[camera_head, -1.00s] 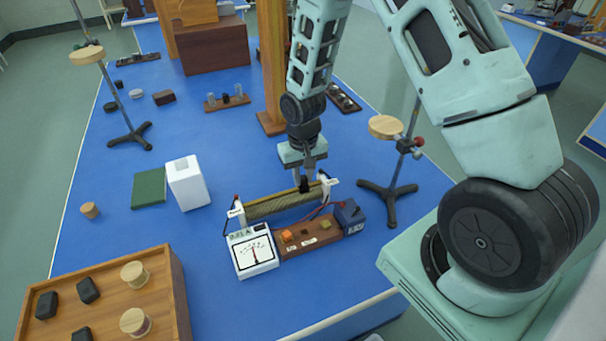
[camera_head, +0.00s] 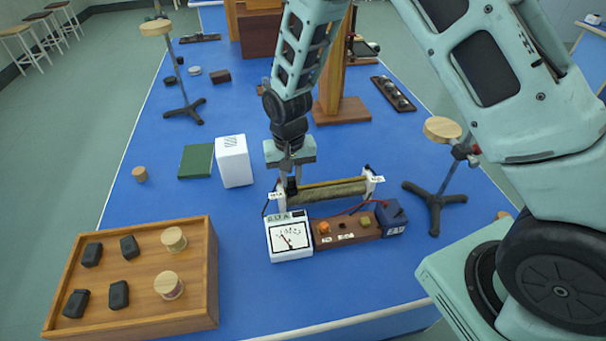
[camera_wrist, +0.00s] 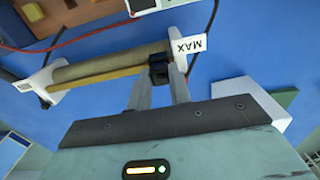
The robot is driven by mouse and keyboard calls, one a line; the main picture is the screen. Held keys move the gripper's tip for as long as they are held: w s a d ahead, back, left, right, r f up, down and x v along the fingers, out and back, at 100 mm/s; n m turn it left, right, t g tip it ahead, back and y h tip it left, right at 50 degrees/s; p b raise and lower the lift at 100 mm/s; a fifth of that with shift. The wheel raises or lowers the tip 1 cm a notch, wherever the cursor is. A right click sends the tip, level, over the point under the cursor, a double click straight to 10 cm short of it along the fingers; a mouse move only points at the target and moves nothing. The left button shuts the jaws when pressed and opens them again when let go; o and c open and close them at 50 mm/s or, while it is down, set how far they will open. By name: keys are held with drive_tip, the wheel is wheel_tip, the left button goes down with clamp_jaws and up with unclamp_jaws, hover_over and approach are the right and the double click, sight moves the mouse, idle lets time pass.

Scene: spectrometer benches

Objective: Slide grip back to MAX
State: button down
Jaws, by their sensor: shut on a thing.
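The rheostat, a wire-wound tube (camera_head: 335,192) between two white end posts, lies behind the meter. Its black slide grip (camera_head: 291,187) sits on the rod close to the left post. In the wrist view, the slide grip (camera_wrist: 158,70) is right beside the white post marked MAX (camera_wrist: 188,46). My gripper (camera_head: 290,176) reaches down from above and is shut on the slide grip; in the wrist view its fingers (camera_wrist: 160,82) flank the grip. The white meter (camera_head: 289,238) has its needle pointing up and left.
A wooden switch board (camera_head: 345,230) and blue battery box (camera_head: 392,217) stand in front of the rheostat. A white box (camera_head: 234,161) is to the left, a stand (camera_head: 436,200) to the right, and a wooden tray (camera_head: 200,250) at front left.

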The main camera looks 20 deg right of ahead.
sight(289, 179)
drive_tip(key=shift+a, duration=0.25)
drive_tip(key=c, duration=1.3)
unclamp_jaws()
drive_tip(key=shift+a, duration=0.1)
drive_tip(key=shift+w+r, duration=0.1)
drive_tip(key=shift+r, duration=0.4)
wheel_tip(289, 179, up, 16)
drive_tip(key=shift+r+b, duration=0.25)
drive_tip(key=shift+b, duration=1)
